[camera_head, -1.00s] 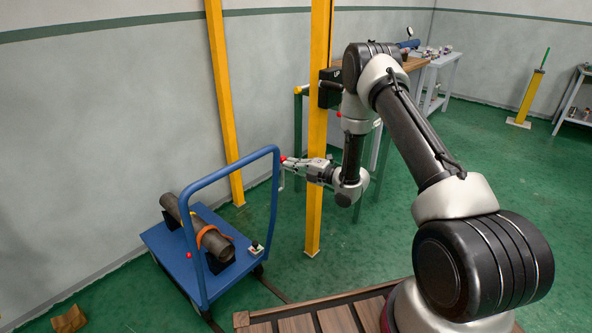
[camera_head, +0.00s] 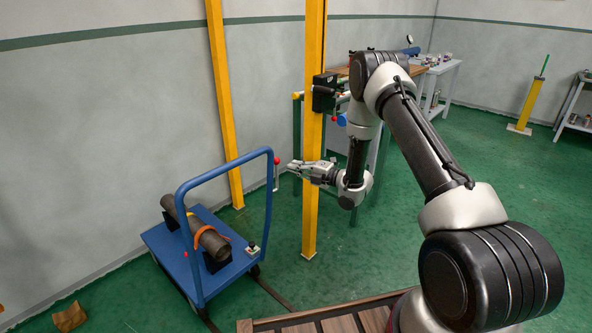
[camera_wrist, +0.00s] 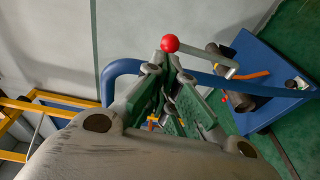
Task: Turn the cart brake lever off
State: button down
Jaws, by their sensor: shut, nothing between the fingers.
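The brake lever is a grey rod with a red ball knob (camera_head: 277,160) at the right upright of the blue cart handle (camera_head: 181,215). In the head view the rod hangs roughly down from the knob. In the wrist view the red knob (camera_wrist: 170,43) is just beyond my fingertips, and the grey rod (camera_wrist: 205,57) runs right from it. My gripper (camera_head: 291,166) is shut and empty, just right of the knob and slightly lower, with a small gap in the head view. The wrist view does not clearly show whether the fingers (camera_wrist: 166,72) touch the knob.
The blue cart (camera_head: 165,242) carries a dark pipe (camera_head: 195,228) with an orange strap. A yellow post (camera_head: 314,150) with a black box (camera_head: 325,93) stands close behind my gripper. A workbench (camera_head: 437,75) is at the back. Green floor is open at right.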

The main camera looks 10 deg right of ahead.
jog(key=r+v, duration=0.1)
jog(key=v, duration=0.8)
jog(key=s+d+f+m+g+h, duration=0.2)
jog(key=d+f+m+h, duration=0.2)
jog(key=f, duration=0.3)
jog(key=s+d+f+m+g+h, duration=0.25)
jog(key=d+f+m, duration=0.2)
jog(key=f, duration=0.25)
jog(key=s+d+r+m+g+h, duration=0.3)
jog(key=s+d+m+h, duration=0.2)
jog(key=d+m, duration=0.15)
jog(key=s+d+r+m+g+h, duration=0.35)
jog(key=s+r+m, duration=0.45)
jog(key=s+r, duration=0.75)
jog(key=s+a+r+m+t+y, duration=0.1)
jog(key=s+a+r+m, duration=0.1)
jog(key=s+r, duration=0.5)
jog(key=s+a+r+m+t+y, duration=0.1)
jog(key=s+a+r, duration=0.4)
jog(key=r, duration=1.1)
jog(key=s+m+t, duration=0.1)
jog(key=s, duration=0.2)
jog(key=shift+s+a+r, duration=0.3)
jog(key=shift+a, duration=0.05)
